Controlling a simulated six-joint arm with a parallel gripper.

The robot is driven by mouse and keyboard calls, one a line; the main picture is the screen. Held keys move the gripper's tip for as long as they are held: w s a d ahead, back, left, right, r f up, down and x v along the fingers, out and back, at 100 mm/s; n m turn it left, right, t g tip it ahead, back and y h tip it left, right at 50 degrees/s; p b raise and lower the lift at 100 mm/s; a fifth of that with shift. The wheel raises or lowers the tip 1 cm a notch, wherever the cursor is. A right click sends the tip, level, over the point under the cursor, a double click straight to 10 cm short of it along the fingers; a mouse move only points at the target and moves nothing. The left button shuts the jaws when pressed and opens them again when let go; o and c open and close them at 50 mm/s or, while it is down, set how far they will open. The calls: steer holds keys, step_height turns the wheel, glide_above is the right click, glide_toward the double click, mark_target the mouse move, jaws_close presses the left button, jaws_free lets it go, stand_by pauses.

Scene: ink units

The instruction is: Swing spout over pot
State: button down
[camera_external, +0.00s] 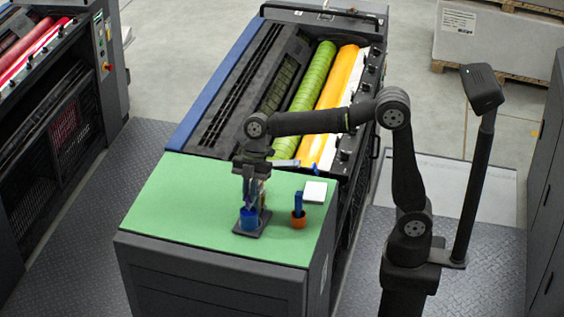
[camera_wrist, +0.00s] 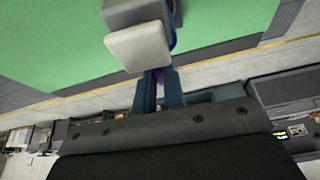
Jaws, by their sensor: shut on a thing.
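A blue pot (camera_external: 249,220) stands on a dark square base on the green top of the unit. My gripper (camera_external: 252,198) points down just above and beside it, hiding part of it. In the wrist view my gripper's two dark blue fingers (camera_wrist: 159,80) are closed on a small part, with a bit of purple between them. I take this part to be the spout, though it is mostly hidden. A pale grey block (camera_wrist: 140,46) covers the fingertips there, and a blue edge shows behind it. I cannot tell whether the spout is over the pot.
Green and yellow rollers (camera_external: 340,85) lie in the machine behind. The green top (camera_external: 190,205) is clear on the left.

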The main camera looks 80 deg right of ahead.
steer(key=c, duration=1.5)
jaws_free()
steer(key=v, duration=1.7)
steer(key=shift+r, duration=0.2)
steer(key=x, duration=1.7)
steer(key=shift+f, duration=0.25)
steer(key=shift+r, duration=0.1)
